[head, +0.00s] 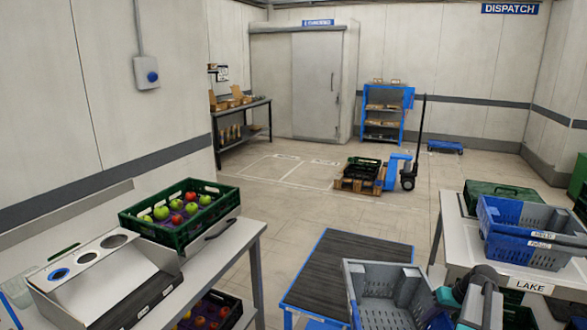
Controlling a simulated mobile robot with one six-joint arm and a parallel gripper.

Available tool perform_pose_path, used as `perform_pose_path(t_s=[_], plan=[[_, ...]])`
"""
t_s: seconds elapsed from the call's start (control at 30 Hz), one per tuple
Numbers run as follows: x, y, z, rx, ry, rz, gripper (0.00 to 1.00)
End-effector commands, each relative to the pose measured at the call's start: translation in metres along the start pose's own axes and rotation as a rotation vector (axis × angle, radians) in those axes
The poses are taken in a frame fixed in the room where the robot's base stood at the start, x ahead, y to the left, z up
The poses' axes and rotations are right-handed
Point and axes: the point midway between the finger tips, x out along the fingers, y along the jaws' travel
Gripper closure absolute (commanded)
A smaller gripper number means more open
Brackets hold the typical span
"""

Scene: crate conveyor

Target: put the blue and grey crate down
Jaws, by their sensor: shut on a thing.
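The blue and grey crate (385,276) is at the bottom of the head view, right of centre. Its grey slatted walls and open top face up, some blue shows at its right end, and the picture's lower edge cuts it off. My gripper (447,298) is shut on the crate's right side; its fingertips are mostly hidden. The crate overlaps the near right part of a dark conveyor (340,262) with a blue frame. I cannot tell whether it touches anything below. The inside that I can see looks empty.
Blue and grey crates (522,250) stand stacked on the right table labelled LAKE, beside a green crate (480,190). On the left bench, a green crate (150,232) holds apples. The conveyor's far part is bare. Open floor lies beyond, with a pallet truck (398,172).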

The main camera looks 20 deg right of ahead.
Motion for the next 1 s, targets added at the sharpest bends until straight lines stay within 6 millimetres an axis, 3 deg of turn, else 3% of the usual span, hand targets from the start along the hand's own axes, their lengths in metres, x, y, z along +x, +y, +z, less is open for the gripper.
perform_pose_path(t_s=[0.5, 1.0], plan=[[0.010, -0.135, -0.047, -0.181, -0.056, -0.058, 1.00], [0.012, -0.269, -0.060, -0.330, -0.103, -0.104, 1.00]])
